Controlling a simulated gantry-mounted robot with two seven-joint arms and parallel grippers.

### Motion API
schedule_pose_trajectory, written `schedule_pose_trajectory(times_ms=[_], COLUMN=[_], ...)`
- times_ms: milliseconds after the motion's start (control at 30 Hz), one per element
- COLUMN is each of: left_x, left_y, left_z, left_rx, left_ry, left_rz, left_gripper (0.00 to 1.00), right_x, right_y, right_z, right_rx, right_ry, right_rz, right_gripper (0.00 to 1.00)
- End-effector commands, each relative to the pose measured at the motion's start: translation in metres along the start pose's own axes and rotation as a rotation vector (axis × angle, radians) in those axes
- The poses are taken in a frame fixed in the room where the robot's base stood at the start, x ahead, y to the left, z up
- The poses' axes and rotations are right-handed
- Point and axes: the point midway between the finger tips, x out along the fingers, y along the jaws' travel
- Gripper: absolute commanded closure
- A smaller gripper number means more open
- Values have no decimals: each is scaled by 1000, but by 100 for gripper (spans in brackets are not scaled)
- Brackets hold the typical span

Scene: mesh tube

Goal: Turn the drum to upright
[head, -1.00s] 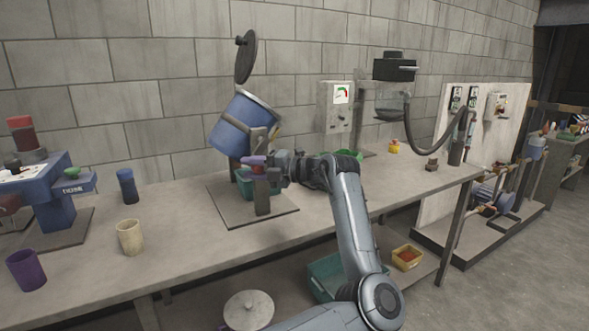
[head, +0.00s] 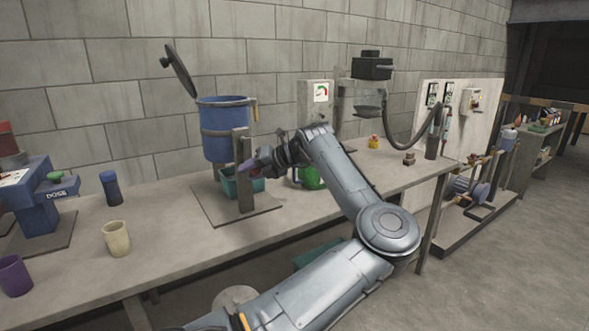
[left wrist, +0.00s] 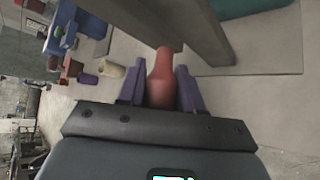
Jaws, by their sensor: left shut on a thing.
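The blue drum (head: 222,140) stands upright in its stand on the table, mouth up, with a dark band around it. Its round dark lid (head: 181,72) hangs open and tilted above its left side. A grey post (head: 245,188) of the stand is in front of the drum. My left gripper (head: 248,167) is beside this post, below the drum's right side. In the left wrist view its purple fingers are shut around a red handle (left wrist: 160,80) that meets the grey post (left wrist: 185,30). The handle is mostly hidden in the head view. My right gripper is not in view.
A teal bin (head: 229,184) sits under the drum on the base plate (head: 215,208). A green object (head: 311,177) is behind my arm. A cream cup (head: 116,239), dark blue cup (head: 111,188) and purple cup (head: 14,277) stand left. Bare table lies between.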

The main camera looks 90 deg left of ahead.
Motion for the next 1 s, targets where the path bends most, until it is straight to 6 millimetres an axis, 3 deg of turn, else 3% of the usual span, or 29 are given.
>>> schedule_pose_trajectory(times_ms=[467,500,600,1000], left_x=[1,1,1,-5], left_y=[-2,-2,-2,0], left_z=[-1,-1,-1,1], left_rx=[-7,-7,-7,-8], left_ry=[3,3,3,0], left_rz=[-12,-11,-11,-10], left_gripper=[100,60,45,42], right_x=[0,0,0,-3], right_y=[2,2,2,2], right_z=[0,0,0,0], right_rx=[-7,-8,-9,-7], right_ry=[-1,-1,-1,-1], right_rz=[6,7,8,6], right_gripper=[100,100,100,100])
